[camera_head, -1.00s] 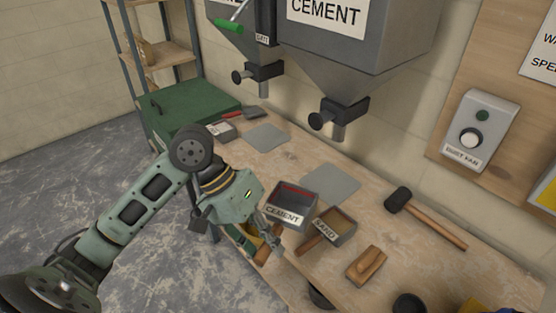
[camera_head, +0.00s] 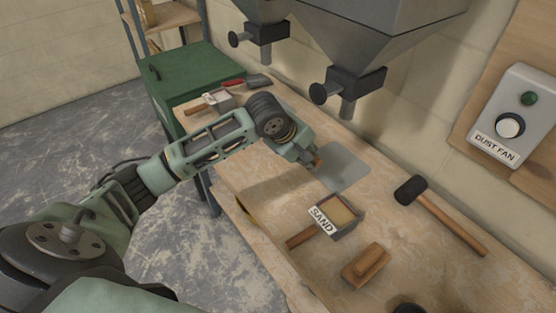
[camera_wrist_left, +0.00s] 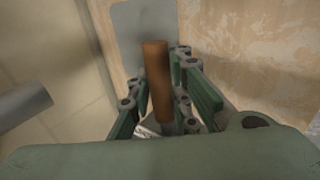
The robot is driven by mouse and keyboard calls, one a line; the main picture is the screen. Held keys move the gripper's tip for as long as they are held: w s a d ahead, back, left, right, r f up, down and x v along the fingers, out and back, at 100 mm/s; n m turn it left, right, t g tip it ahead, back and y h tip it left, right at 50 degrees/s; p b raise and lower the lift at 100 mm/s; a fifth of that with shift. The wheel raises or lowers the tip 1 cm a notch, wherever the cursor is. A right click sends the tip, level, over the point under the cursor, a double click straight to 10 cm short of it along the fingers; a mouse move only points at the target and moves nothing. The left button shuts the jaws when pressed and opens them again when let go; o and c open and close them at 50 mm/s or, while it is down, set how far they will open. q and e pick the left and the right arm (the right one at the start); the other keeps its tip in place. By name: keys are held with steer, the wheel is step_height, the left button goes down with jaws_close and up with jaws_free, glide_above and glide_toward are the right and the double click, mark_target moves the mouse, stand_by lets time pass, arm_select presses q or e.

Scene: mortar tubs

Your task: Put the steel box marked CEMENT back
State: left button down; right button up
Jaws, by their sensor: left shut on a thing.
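My left gripper (camera_head: 312,158) is over the bench, at the edge of a grey square plate (camera_head: 346,168). In the left wrist view its green fingers (camera_wrist_left: 165,105) are shut around an upright brown wooden handle (camera_wrist_left: 157,75). I take this as the handle of the steel box marked CEMENT, which no longer shows beside the SAND box. A small pale patch shows below the handle; no lettering is readable. The box body is hidden by my gripper and arm, so I cannot tell whether it touches the bench. My right gripper is not in view.
The SAND box (camera_head: 337,217) stands in front of the plate, with a wooden float (camera_head: 366,264) and a mallet (camera_head: 438,215) nearby. Another handled box (camera_head: 219,101) is at the far left. Hopper spouts (camera_head: 348,105) hang above the bench's back.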

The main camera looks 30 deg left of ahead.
arm_select(q)
steer(key=a+f, duration=0.1)
steer(key=a, duration=0.1)
steer(key=a+f, duration=0.1)
steer(key=a, duration=0.1)
steer(key=a+f, duration=0.2)
steer(key=a, duration=0.1)
steer(key=shift+w+a+p, duration=0.1)
steer(key=shift+w+p, duration=0.2)
steer(key=shift+w+a+f, duration=0.1)
steer(key=shift+a+f, duration=0.1)
steer(key=shift+a, duration=0.05)
steer(key=shift+a+f, duration=0.1)
steer(key=shift+f, duration=0.15)
steer(key=shift+f+p, duration=0.3)
steer(key=shift+f, duration=1.55)
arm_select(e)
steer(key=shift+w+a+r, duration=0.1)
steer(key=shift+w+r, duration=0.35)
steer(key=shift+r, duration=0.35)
arm_select(q)
steer(key=shift+f, duration=0.1)
steer(key=c, duration=1.9)
jaws_free()
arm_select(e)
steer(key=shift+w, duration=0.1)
